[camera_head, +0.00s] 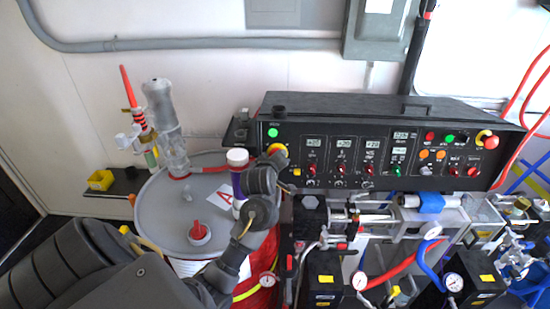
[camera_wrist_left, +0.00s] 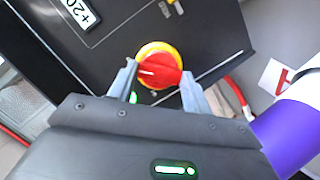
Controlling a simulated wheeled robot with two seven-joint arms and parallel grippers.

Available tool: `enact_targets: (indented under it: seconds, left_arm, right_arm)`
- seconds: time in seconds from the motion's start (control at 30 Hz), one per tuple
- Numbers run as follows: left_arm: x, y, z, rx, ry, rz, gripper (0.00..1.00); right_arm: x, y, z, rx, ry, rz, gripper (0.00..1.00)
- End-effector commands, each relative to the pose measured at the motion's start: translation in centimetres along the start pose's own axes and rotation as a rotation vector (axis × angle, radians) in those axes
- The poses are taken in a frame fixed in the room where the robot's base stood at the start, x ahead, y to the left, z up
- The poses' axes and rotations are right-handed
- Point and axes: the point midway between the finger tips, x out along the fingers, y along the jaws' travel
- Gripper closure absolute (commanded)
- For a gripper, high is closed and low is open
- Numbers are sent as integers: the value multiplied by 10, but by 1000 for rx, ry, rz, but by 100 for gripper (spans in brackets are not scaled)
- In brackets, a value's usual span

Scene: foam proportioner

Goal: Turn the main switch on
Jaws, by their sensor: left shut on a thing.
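The main switch is a red rotary knob (camera_wrist_left: 168,74) on a round yellow base (camera_wrist_left: 158,46), at the left end of the black control panel. My left gripper (camera_wrist_left: 159,75) is shut on the red knob, with one finger on each side of it in the left wrist view. A short white mark on the knob points left in that view. In the head view, my left gripper (camera_head: 272,162) covers most of the switch, and only part of its yellow rim (camera_head: 278,148) shows. My right gripper is not in view.
The control panel (camera_head: 440,172) carries displays, knobs and a green light (camera_head: 272,132) just above the switch. A grey drum (camera_head: 165,215) with a purple and white bottle (camera_head: 238,180) stands left of the panel, close to my left arm. Pipes and gauges crowd the space below.

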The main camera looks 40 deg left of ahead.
Motion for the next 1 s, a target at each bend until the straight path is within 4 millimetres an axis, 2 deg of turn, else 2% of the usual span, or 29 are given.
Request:
enact_targets:
  seconds: [0.3, 0.33, 0.5, 0.83, 1.0]
  left_arm:
    - [0, -2, 2, 4, -4, -5, 74]
    - [0, -2, 2, 4, -4, -5, 48]
    - [0, -1, 1, 3, -3, -3, 29]
    - [-2, 1, 1, 1, -1, -1, 29]
    - [-15, 10, 5, 0, -6, 5, 29]
  right_arm:
    - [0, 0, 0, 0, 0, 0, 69]
    - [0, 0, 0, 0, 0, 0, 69]
    - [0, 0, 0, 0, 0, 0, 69]
    - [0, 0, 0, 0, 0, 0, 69]
    - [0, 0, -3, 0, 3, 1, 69]
